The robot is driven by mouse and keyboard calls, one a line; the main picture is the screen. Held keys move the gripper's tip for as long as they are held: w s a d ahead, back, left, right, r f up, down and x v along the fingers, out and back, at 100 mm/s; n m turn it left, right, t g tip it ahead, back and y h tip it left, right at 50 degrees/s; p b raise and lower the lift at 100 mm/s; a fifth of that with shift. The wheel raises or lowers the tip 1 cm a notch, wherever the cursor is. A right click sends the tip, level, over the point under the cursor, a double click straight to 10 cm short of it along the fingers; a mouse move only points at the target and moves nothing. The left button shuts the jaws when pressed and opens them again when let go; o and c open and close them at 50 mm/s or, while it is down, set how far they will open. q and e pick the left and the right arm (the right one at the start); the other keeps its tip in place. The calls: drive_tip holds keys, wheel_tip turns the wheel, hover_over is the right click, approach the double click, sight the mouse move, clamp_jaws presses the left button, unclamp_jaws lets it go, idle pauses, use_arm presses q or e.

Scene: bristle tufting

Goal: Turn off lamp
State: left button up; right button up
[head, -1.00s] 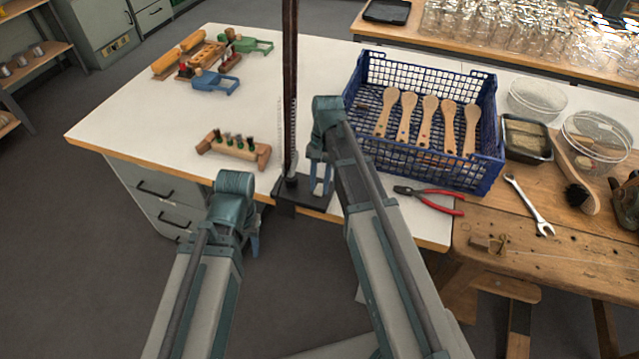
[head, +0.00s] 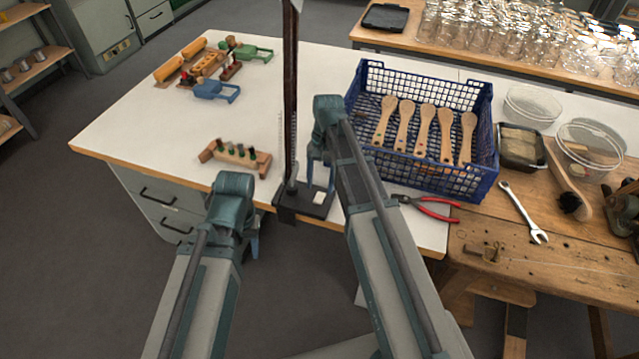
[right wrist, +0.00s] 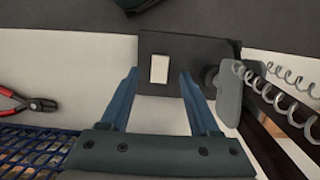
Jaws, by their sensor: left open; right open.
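The lamp's dark post (head: 290,100) rises from a black base (head: 286,212) at the table's front edge. Its head is out of view, so I cannot tell whether it is lit. A pale square switch (head: 319,198) is set in the base. In the right wrist view the switch (right wrist: 159,69) shows between my blue fingertips, on the black base (right wrist: 200,48). My right gripper (head: 320,182) is open over the base, apparently above the switch; contact cannot be told. My left gripper (head: 254,246) is open and empty near the table's front edge, mostly hidden by its wrist.
A blue basket (head: 478,180) with several wooden brushes stands right of the post. Red pliers (head: 428,207) lie in front of it. A wooden block with pegs (head: 236,157) lies left of the post. A coiled cord (right wrist: 285,95) hangs beside the post.

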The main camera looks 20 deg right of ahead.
drive_tip(key=p+v, duration=0.8)
drive_tip(key=v, duration=0.2)
drive_tip(key=shift+r+p, duration=0.15)
drive_tip(key=shift+p, duration=0.25)
drive_tip(key=s+a+n+t+h, duration=0.1)
drive_tip(key=s+a+n, duration=0.4)
drive_tip(key=s, duration=0.3)
drive_tip(key=s+a+n+t+h, duration=0.1)
drive_tip(key=s+a+n, duration=0.4)
drive_tip(key=s+a, duration=0.2)
drive_tip(key=shift+s+a+f+n+h, duration=0.3)
drive_tip(key=shift+s+f+h, duration=0.1)
drive_tip(key=shift+s, duration=0.75)
